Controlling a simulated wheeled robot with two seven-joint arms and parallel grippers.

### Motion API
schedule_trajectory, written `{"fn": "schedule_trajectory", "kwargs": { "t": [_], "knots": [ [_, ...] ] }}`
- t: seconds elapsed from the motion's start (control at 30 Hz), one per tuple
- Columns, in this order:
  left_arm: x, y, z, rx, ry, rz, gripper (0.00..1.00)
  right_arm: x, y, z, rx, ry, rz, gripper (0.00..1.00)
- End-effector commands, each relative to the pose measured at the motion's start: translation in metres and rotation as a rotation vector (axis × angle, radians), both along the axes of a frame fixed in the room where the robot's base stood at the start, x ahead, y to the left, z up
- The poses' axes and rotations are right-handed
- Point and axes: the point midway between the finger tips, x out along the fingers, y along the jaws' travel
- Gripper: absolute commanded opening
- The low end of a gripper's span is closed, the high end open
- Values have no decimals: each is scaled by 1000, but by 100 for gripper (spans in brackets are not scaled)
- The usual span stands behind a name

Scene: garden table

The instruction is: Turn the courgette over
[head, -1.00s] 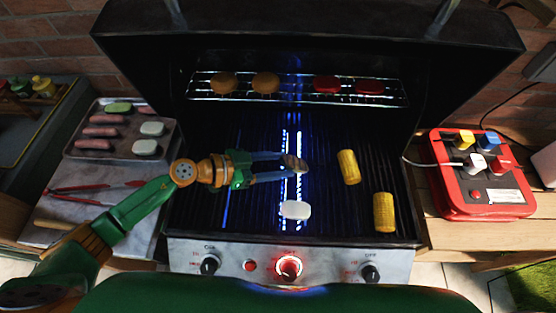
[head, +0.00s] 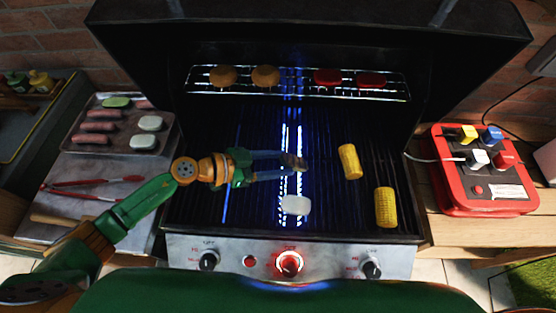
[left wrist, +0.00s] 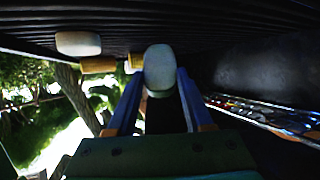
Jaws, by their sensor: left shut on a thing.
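My left gripper (head: 284,163) is over the middle of the grill and is shut on a small oval slice, which I take to be the courgette (head: 294,162). In the head view its visible face looks brown and dark. In the left wrist view the courgette (left wrist: 159,72) shows a pale grey-green face, gripped between the two blue fingers. I cannot tell for certain whether it touches the bars. My right gripper is not in view.
A white slab (head: 296,205) lies on the grill (head: 255,205) in front of the gripper. Two corn pieces (head: 349,161) lie to the right. A raised rack (head: 297,86) with patties is behind. A tray (head: 166,143) of food and red tongs (head: 90,182) are at left.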

Motion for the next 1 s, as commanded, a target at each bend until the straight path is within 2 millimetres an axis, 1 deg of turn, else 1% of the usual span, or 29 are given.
{"fn": "schedule_trajectory", "kwargs": {
  "t": [0.17, 0.2, 0.3, 0.6, 0.67, 0.8, 0.9, 1.0],
  "knots": [
    [0, 0, -6, 0, 0, 0, 0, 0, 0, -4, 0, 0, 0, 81],
    [0, 0, -5, 0, 0, 0, 62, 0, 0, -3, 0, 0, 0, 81],
    [0, 0, -5, 0, 0, 0, 86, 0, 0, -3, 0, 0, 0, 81],
    [-1, 2, -4, 0, 0, 0, 86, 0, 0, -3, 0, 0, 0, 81],
    [-3, 10, -2, 2, 0, 2, 86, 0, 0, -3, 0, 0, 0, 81],
    [-15, 37, 8, 5, 0, 1, 86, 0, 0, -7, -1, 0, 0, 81],
    [-21, 52, 15, 3, 2, 1, 86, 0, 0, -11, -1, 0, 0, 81],
    [-25, 59, 20, 1, -1, 1, 86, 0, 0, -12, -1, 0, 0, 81]
  ]
}}
